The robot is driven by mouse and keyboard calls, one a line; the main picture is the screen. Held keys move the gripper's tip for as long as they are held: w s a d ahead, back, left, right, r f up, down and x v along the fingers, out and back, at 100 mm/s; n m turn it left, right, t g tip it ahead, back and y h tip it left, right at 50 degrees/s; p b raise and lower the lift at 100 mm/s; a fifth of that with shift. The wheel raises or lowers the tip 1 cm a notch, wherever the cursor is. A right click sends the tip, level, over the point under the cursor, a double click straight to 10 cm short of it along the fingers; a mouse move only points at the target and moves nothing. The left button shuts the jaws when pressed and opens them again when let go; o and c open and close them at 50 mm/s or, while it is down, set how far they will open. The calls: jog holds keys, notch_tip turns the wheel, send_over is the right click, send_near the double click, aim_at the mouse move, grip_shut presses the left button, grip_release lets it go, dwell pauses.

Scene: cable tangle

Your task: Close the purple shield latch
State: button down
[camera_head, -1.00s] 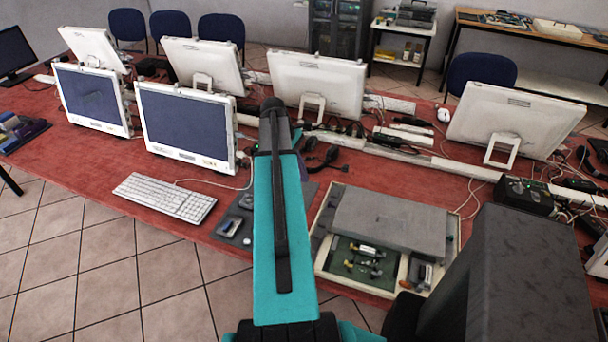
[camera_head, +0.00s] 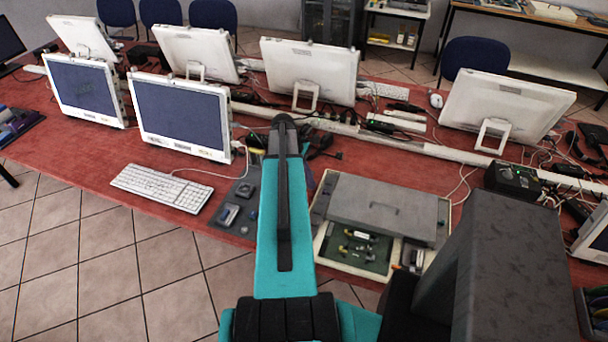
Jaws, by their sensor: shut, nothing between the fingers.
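I cannot make out a purple shield latch for certain. A small bluish-purple patch (camera_head: 310,181) shows just right of my arm, partly hidden by it. At the left edge, a dark mat holds small blue and purple items (camera_head: 16,122), cut off by the frame. My turquoise arm link rises through the middle of the view to a dark joint. My gripper does not show.
A red table (camera_head: 85,172) carries several monitors, a white keyboard (camera_head: 161,187) and cables. A grey mat (camera_head: 239,207) with small parts lies left of my arm. A cream tray (camera_head: 350,263) with a grey lid (camera_head: 385,208) lies to its right. Tiled floor is clear at front left.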

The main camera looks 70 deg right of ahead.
aim_at(324, 190)
jog(key=shift+s+p, duration=0.4)
jog(key=shift+s, duration=0.9)
jog(key=shift+s+d, duration=0.1)
jog(key=shift+s, duration=0.9)
jog(key=shift+w, duration=0.1)
jog(key=shift+w, duration=2)
jog(key=shift+w+r, duration=0.2)
jog(key=shift+r, duration=0.15)
jog(key=b+v, duration=0.3)
jog(key=v, duration=0.6)
jog(key=shift+s+r, duration=0.15)
